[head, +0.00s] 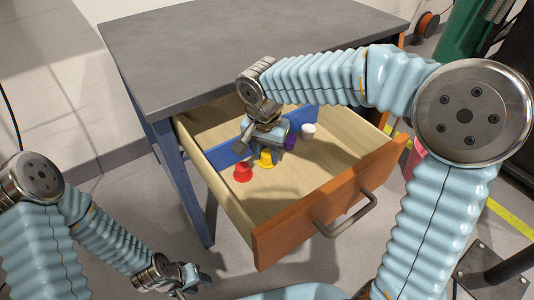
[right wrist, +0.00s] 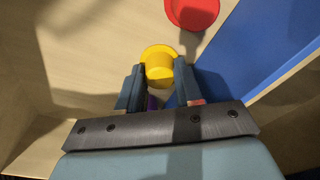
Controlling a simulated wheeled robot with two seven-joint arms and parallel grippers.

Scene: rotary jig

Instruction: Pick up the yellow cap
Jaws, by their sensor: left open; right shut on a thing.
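The yellow cap (head: 266,160) is inside the open drawer, between the red and purple caps. In the right wrist view, the yellow cap (right wrist: 159,66) sits between my right gripper's fingertips. My right gripper (head: 271,148) reaches down into the drawer and is shut on the yellow cap. Whether the cap still touches the drawer floor cannot be told. My left gripper (head: 189,284) is open and empty, low outside the drawer at the left.
The drawer (head: 310,205) is pulled out below the grey tabletop (head: 235,35). Inside, a red cap (head: 243,172) stands left of the yellow one; a purple cap (head: 290,141) and a white cap (head: 308,131) stand right. A blue divider (head: 226,157) runs behind them.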

